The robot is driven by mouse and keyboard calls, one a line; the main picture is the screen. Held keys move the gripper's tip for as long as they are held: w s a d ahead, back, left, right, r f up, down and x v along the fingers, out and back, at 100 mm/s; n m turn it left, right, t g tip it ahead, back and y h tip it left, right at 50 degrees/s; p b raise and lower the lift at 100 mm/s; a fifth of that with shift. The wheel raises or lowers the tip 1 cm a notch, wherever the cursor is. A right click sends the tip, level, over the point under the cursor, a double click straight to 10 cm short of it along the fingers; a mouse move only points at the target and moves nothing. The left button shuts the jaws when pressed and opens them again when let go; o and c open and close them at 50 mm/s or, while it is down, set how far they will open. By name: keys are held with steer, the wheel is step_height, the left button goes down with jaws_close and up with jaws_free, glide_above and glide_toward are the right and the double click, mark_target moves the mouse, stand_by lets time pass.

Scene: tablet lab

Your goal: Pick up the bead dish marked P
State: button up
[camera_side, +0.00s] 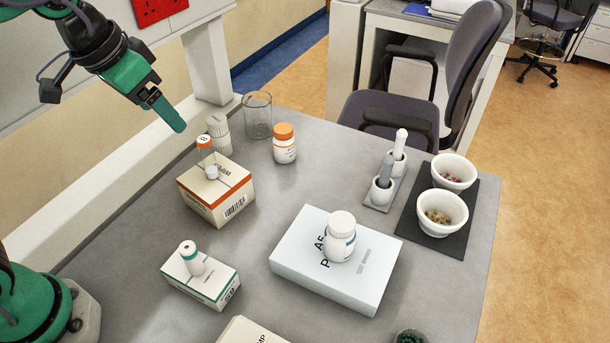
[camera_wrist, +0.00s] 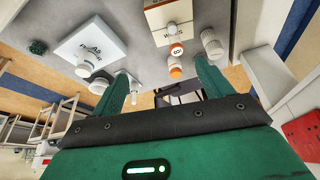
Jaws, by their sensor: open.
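Two white bowls with beads stand on a dark mat at the right of the side view: the far bowl (camera_side: 455,181) holds reddish beads, the near bowl (camera_side: 441,229) yellowish ones. A small dish of green beads (camera_side: 411,336) is cut off at the bottom edge; green beads also show at the upper left of the wrist view (camera_wrist: 38,47). I cannot read a P mark on any dish. My gripper (camera_side: 168,112) is high at the upper left, far from all of them. In the wrist view its green fingers (camera_wrist: 161,84) are apart with nothing held between them.
A white box (camera_side: 308,281) bears a white bottle (camera_side: 340,236). An orange-trimmed box (camera_side: 215,203) and a green-trimmed box (camera_side: 200,280) carry small containers. An orange-capped bottle (camera_side: 284,146), glass beaker (camera_side: 258,115) and a tray with pestles (camera_side: 378,204) stand further back. Grey table (camera_side: 460,290) is bare at right front.

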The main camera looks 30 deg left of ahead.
steer(key=w+d+f+m+g, duration=0.15)
steer(key=w+d, duration=0.45)
steer(key=d, duration=0.7)
steer(key=m+g+y, duration=0.1)
steer(key=m+g, duration=0.2)
steer(key=m, duration=0.3)
glide_above(420, 334)
steer(key=s+a, duration=0.1)
steer(key=s, duration=0.1)
steer(key=shift+t, duration=0.25)
step_height(420, 334, down, 19)
steer(key=shift+r, duration=0.1)
steer(key=shift+s+d, duration=0.1)
steer(key=shift+d, duration=0.05)
steer(key=shift+f, duration=1.4)
steer(key=shift+f, duration=0.1)
steer(key=shift+d+f, duration=0.1)
steer(key=shift+f, duration=2.45)
